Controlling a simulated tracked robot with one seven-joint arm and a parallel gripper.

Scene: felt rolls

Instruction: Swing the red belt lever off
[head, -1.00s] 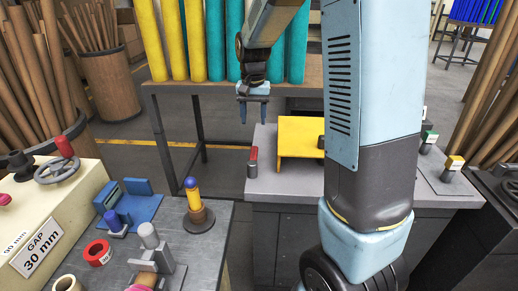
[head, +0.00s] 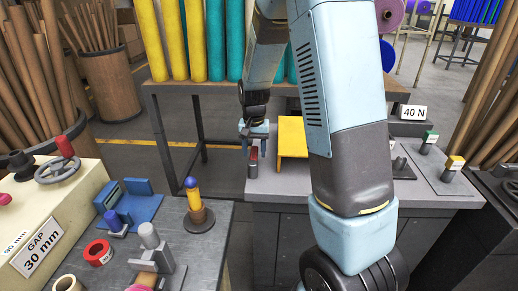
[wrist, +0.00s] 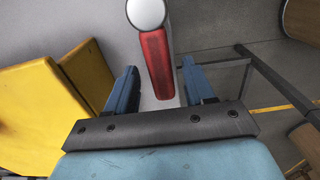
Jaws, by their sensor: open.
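The red lever (head: 254,154) stands on the grey bench beside the left edge of the yellow guard. In the wrist view its red grip (wrist: 157,62) shows from above, with a pale round end at the top of the picture. My gripper (head: 254,147) is at the lever in the head view, pointing down. In the wrist view my gripper (wrist: 160,88) is open, one finger on either side of the line of the red grip, with gaps on both sides. It holds nothing. The fingers partly cover the lever in the head view.
The yellow guard (head: 292,137) stands close to the right of my gripper. A 40 N sign (head: 413,112) and small levers with green and yellow tags (head: 455,163) are farther right. Teal and yellow felt rolls (head: 198,40) stand behind. The near-left bench (head: 212,245) holds several tools.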

